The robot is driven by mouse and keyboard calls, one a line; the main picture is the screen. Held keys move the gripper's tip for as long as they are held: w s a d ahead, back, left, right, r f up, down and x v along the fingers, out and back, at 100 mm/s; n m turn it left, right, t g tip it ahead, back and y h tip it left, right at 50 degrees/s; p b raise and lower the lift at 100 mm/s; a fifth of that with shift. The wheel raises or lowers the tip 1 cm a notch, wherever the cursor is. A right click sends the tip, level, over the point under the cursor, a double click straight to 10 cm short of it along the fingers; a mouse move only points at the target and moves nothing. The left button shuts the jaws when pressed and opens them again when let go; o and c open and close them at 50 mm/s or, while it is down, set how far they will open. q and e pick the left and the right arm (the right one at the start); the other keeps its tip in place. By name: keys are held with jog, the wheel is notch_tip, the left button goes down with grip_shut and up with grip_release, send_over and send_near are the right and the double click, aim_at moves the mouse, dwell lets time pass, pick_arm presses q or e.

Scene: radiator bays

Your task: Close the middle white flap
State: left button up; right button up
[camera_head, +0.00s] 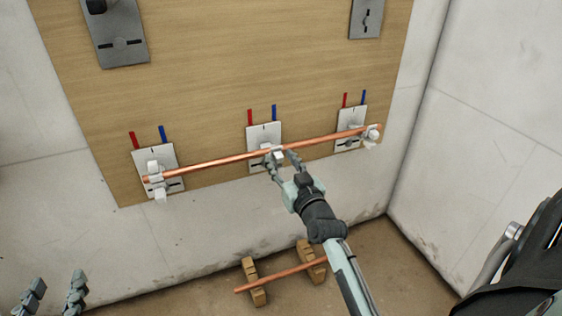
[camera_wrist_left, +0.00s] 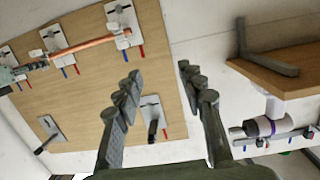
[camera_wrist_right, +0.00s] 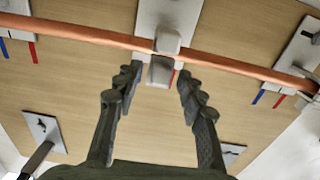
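The middle white flap (camera_wrist_right: 160,71) shows as a small white block at the middle bracket plate (camera_head: 263,132). In the right wrist view a second white block (camera_wrist_right: 168,41) overlaps the copper pipe beside it. How far the flap is turned is unclear. The copper pipe (camera_head: 215,161) runs across all three lower brackets. My right gripper (camera_head: 280,162) is at the middle bracket; its fingers (camera_wrist_right: 157,80) are apart, one on each side of the flap, and I cannot tell whether they touch it. My left gripper (camera_head: 55,287) is open and empty, away from the board at lower left.
White flaps also show at the left bracket (camera_head: 170,158) and right bracket (camera_head: 352,118). Upper plates (camera_head: 120,30) are on the wooden board (camera_head: 230,60). Another copper pipe (camera_head: 280,276) rests on wooden blocks (camera_head: 251,270) on the floor. A wall corner is at right.

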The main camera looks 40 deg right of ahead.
grip_shut()
dwell(0.3)
